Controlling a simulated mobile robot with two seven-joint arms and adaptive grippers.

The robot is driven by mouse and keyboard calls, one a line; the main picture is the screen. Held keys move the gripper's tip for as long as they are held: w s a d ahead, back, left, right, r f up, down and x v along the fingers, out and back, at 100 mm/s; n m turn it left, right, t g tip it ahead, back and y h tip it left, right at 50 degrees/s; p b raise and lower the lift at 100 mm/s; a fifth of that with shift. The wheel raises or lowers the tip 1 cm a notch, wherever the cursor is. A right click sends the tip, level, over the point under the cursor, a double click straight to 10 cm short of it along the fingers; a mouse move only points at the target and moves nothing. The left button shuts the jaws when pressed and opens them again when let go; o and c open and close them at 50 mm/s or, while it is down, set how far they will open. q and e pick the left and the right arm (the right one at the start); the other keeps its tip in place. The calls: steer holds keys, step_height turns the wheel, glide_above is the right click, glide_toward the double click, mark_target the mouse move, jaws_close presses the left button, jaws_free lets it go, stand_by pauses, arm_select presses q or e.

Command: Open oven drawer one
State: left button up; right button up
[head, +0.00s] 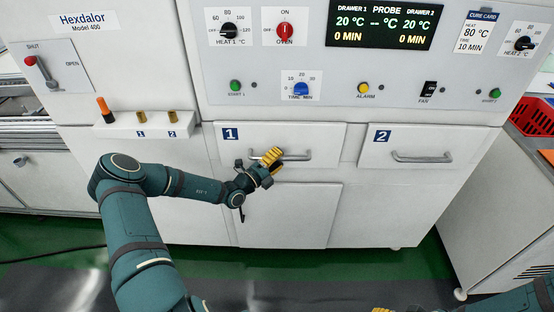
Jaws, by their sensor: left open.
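Oven drawer one (325,137) is the white front marked with a blue "1" label, and it looks flush with the oven face. Its metal bar handle (298,156) runs across the front. My left gripper (271,158), with yellow fingertips, is open at the left part of this handle and covers some of it. I cannot tell whether the fingers touch the bar or stand around it. Of my right gripper, only a yellow bit (381,310) shows at the bottom edge, and its jaws are cut off.
Drawer two (465,139), with a similar handle, is to the right and looks shut. The control panel (330,85) with knobs and a display is above. A shelf (130,125) with small pegs is at the left. A white cabinet (500,210) with a red crate (537,117) stands at the right.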

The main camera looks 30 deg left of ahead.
arm_select(q)
jaws_close()
steer(key=s+d+p, duration=0.6)
steer(key=s+d, duration=0.1)
steer(key=s, duration=0.4)
steer(key=s+d+p, duration=0.6)
steer(key=s+p, duration=0.1)
steer(key=s, duration=0.4)
steer(key=shift+d, duration=0.35)
arm_select(e)
step_height(320, 180, up, 14)
steer(key=w, duration=0.1)
steer(key=shift+w+d+f+t, duration=0.2)
steer(key=shift+w+d+t, duration=0.05)
steer(key=shift+w+t, duration=0.1)
arm_select(q)
steer(key=shift+r, duration=0.1)
